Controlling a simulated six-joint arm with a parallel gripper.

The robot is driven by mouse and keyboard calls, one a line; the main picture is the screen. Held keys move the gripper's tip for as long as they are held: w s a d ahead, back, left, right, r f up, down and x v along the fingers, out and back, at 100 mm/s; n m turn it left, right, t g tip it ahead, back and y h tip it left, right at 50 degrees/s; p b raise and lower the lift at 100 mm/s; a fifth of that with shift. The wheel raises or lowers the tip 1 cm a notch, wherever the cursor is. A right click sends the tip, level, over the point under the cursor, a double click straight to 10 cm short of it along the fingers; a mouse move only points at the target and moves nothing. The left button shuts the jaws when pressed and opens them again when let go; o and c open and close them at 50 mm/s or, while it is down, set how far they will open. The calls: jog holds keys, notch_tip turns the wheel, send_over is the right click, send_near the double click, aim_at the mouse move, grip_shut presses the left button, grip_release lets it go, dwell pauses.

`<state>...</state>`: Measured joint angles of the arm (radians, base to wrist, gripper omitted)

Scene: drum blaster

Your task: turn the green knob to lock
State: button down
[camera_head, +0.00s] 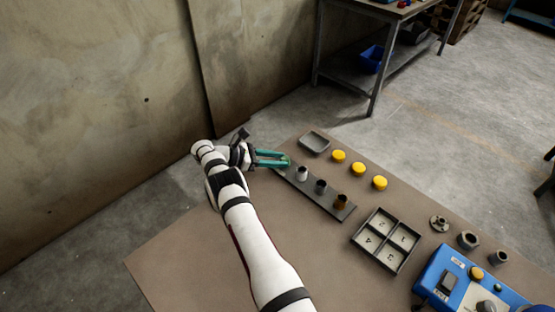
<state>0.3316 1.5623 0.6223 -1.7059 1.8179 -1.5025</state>
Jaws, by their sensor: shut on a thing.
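The blue machine (430,275) is at the lower right, cut off by the frame edge. A small green round part (497,288) shows on it; it is too small to tell whether this is the green knob or how it is turned. My gripper (286,159), with teal fingers, is far from the machine, at the left end of a dark rack (330,205). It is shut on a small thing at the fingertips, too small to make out.
The rack holds a pale cylinder (302,174), a dark one (320,186) and a brown one (341,201). Nearby are a grey tray (315,151), yellow caps (358,168), a numbered four-part tray (358,240) and grey metal parts (468,240). The table's left front is clear.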

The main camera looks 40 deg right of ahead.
jog(key=c, duration=0.5)
grip_release()
jog(key=v, duration=0.7)
jog(key=shift+w+a+r, duration=0.1)
jog(key=shift+w+a, duration=0.05)
jog(key=shift+a, duration=0.15)
jog(key=shift+c, duration=0.2)
